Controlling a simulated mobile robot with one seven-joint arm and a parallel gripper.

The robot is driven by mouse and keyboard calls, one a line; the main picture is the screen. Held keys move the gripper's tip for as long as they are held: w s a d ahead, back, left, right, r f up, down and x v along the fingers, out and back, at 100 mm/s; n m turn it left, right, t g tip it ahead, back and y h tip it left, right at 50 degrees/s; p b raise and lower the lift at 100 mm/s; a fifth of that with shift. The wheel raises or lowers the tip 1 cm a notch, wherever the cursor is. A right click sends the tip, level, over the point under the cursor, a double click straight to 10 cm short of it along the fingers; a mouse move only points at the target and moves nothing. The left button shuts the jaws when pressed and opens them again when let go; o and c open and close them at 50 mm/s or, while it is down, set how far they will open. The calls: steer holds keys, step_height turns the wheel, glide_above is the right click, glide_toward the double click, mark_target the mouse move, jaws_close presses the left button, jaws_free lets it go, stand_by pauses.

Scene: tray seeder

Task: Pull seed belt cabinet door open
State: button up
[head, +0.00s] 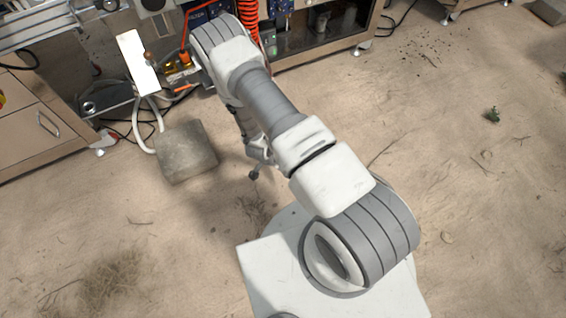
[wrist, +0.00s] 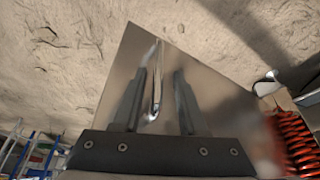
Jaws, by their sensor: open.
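In the wrist view a smooth, reflective grey metal panel (wrist: 215,95), which looks like the cabinet door, fills the middle. A shiny bar handle (wrist: 157,90) stands on it. My gripper (wrist: 160,72) is open, with one dark finger on each side of the handle. The handle lies in the gap, nearer the left finger, and I cannot tell whether either finger touches it. In the head view my arm hides most of what is around the gripper, and this door cannot be made out clearly. How far the door is open cannot be told.
In the head view a grey stone block (head: 187,151) lies on the sandy floor left of my arm. A beige cabinet (head: 40,130) with a handle stands at the left, and a bright white panel (head: 138,62) at upper left. A red coiled hose (wrist: 293,140) is at right in the wrist view. Floor at right is mostly clear.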

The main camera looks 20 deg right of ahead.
steer(key=shift+s, duration=0.1)
steer(key=p+v, duration=0.6)
steer(key=v, duration=1.1)
steer(key=shift+r, duration=0.2)
steer(key=w+a+r+n+t+y, duration=0.1)
steer(key=w+a+r+y, duration=0.15)
steer(key=r, duration=0.45)
steer(key=w+a+r+n+y, duration=0.1)
steer(key=w+a+r+y, duration=0.1)
steer(key=w+a+r, duration=0.3)
step_height(320, 180, up, 17)
steer(key=s+n+y, duration=0.2)
steer(key=n, duration=0.2)
steer(key=s+d+r+n+t, duration=0.1)
steer(key=s+d+r+n, duration=0.15)
steer(key=r, duration=0.35)
steer(key=s+d+r+n+t, duration=0.1)
steer(key=s+r+n, duration=0.15)
steer(key=r, duration=0.35)
steer(key=s+d+r+n+t+h, duration=0.1)
steer(key=s+d+r, duration=0.3)
steer(key=s, duration=0.2)
steer(key=s+d+r+n+h, duration=0.1)
steer(key=s+d+r, duration=0.3)
steer(key=s, duration=0.2)
step_height(320, 180, up, 16)
steer(key=p, duration=1.6)
steer(key=shift+s+p, duration=0.2)
steer(key=shift+p, duration=0.15)
